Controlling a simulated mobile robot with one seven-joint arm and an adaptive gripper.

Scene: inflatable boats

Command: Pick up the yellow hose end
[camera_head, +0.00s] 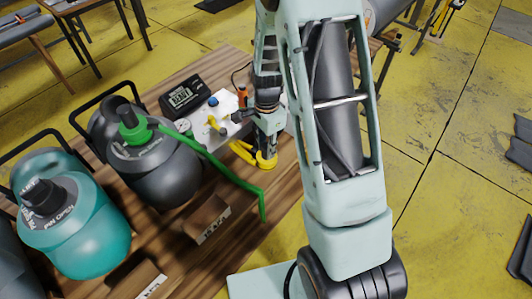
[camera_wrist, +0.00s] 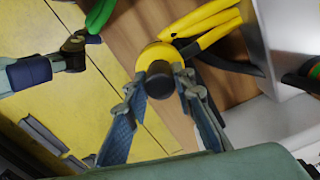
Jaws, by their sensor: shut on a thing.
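The yellow hose end (camera_wrist: 158,54) is a round yellow piece with a dark cylindrical tip, over the wooden table. My gripper (camera_wrist: 158,88) has its two fingers on either side of the dark tip and is shut on the hose end. In the head view, the yellow hose end (camera_head: 265,161) shows just below my gripper (camera_head: 267,146), near the table's right edge. My arm and fingers partly cover that spot, and the contact is small and hard to see there.
Yellow-handled pliers (camera_wrist: 208,27) lie right beside the hose end. A green hose (camera_head: 215,160) runs from a grey canister (camera_head: 160,172). A teal canister (camera_head: 80,235), a black meter (camera_head: 182,97) and a white box (camera_head: 204,132) crowd the wooden table (camera_head: 204,264).

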